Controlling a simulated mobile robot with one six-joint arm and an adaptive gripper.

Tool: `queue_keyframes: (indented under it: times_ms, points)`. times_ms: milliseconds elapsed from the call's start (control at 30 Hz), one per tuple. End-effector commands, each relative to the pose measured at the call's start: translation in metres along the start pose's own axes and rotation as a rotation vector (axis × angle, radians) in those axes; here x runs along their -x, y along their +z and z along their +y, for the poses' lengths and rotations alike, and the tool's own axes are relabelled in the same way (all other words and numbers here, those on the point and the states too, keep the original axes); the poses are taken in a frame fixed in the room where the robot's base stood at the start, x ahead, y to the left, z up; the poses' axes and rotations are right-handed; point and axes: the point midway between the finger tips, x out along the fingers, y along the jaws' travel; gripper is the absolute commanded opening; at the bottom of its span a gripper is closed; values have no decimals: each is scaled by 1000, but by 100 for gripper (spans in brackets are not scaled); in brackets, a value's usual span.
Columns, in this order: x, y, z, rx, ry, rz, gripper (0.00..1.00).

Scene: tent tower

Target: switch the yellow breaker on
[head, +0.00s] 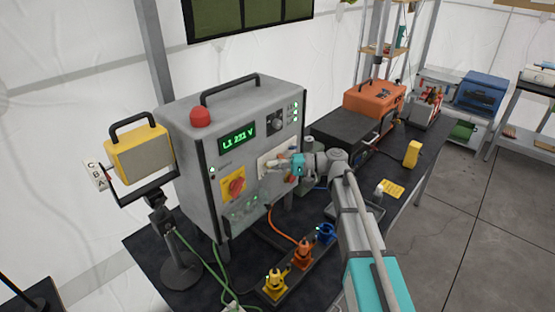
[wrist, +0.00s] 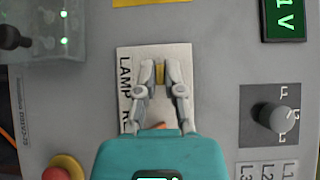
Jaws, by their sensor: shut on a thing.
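The yellow breaker (wrist: 159,73) shows in the wrist view as a small yellow piece between my fingertips, on a white plate (wrist: 128,63) with partly covered lettering that begins "LAMP". My gripper (wrist: 160,70) is shut on it, one finger on each side. Whether its lever is on or off cannot be told. A small orange piece (wrist: 160,126) shows just above my gripper's teal body, partly covered. In the head view my gripper (head: 272,164) is at the white plate (head: 263,161) on the front of the grey cabinet (head: 184,140); the yellow breaker cannot be made out there.
Near the plate are a selector knob (wrist: 275,117), a green display (head: 238,140), a red-and-yellow switch (head: 236,186) and a red button (wrist: 62,170). Yellow (head: 275,284), orange (head: 302,253) and blue (head: 326,233) plugs stand in front of the cabinet. An orange case (head: 375,98) is farther right.

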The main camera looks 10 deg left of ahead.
Motion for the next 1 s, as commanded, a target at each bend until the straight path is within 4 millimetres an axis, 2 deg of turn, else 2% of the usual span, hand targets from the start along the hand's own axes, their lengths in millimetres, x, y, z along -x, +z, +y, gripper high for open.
queue_keyframes:
  times_ms: [33, 500, 1000]
  points:
    - [-2, 1, -10, -28, 26, -3, 0]
    - [-3, 0, -12, -246, 246, -5, 0]
    - [-3, 1, -9, -292, 295, -7, 0]
